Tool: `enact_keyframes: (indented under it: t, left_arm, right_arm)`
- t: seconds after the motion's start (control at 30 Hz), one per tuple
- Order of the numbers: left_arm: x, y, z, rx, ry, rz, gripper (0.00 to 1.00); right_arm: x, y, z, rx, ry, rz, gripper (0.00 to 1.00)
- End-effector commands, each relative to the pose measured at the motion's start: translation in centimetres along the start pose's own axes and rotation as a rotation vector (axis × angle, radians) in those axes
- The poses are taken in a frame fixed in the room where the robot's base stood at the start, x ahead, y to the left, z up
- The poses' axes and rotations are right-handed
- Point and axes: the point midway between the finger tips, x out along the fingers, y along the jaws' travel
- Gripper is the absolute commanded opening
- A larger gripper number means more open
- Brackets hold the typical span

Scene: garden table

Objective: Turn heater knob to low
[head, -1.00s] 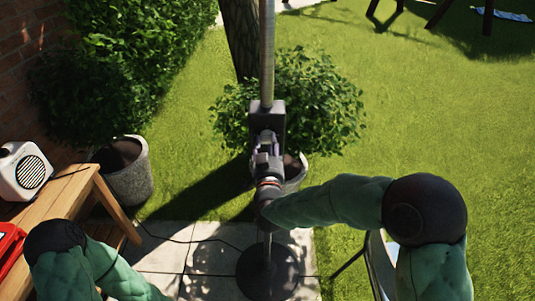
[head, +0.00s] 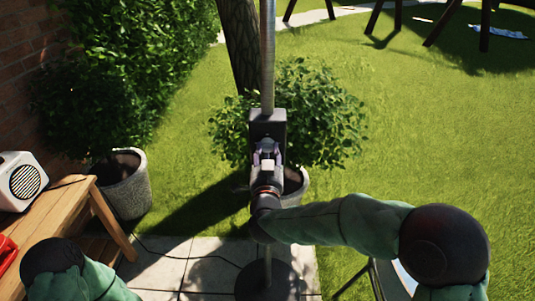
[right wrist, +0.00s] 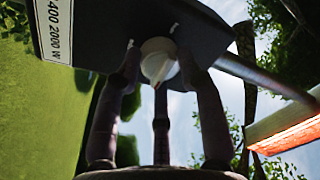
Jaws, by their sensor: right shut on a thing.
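The heater has a dark control box (head: 267,120) on a silver pole (head: 267,55), with a round base (head: 267,282) on the paving. My right gripper (head: 267,152) is at the front of the box. Its fingers are around the knob in the right wrist view and shut on it. The knob's setting cannot be read. My left arm shows at lower left; its gripper is out of view.
A wooden table (head: 50,215) with a white speaker-like device (head: 22,181) and a red object (head: 6,252) stands at the left. Potted bushes stand behind the heater and at the left. An orange glowing bar (right wrist: 290,133) shows in the right wrist view. A cable lies on the paving.

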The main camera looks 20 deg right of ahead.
Motion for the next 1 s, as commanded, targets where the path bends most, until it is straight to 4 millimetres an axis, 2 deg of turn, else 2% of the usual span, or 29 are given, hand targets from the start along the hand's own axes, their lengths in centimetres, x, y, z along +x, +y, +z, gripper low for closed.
enact_keyframes:
  t: [0.1, 0.13, 0.2, 0.53, 0.67, 0.77, 1.0]
  left_arm:
    - [0.0, 0.0, 0.0, 0.000, 0.000, 0.000, 0.40]
    - [0.0, 0.0, 0.0, 0.000, 0.000, 0.000, 0.40]
    - [0.0, 0.0, 0.0, 0.000, 0.000, 0.000, 0.40]
    - [0.0, 0.0, 0.0, 0.000, 0.000, 0.000, 0.40]
    - [0.0, 0.0, 0.0, 0.000, 0.000, 0.000, 0.40]
    - [0.0, 0.0, 0.0, 0.000, 0.000, 0.000, 0.40]
    - [0.0, 0.0, 0.0, 0.000, 0.000, 0.000, 0.40]
  right_arm:
    - [-0.1, 0.1, 0.5, -0.004, -0.011, 0.002, 0.06]
    - [-0.1, 0.1, 0.5, -0.004, -0.011, 0.001, 0.44]
    - [-0.1, 0.1, 0.5, -0.004, -0.010, 0.001, 0.62]
    - [-0.1, 0.0, 0.2, -0.002, -0.004, 0.000, 0.62]
    - [-0.9, 0.0, 0.2, -0.002, -0.005, -0.001, 0.62]
    - [-2.3, 0.0, 0.1, -0.002, -0.004, -0.003, 0.62]
    - [-7.1, -0.1, 0.1, -0.001, -0.005, -0.005, 0.62]
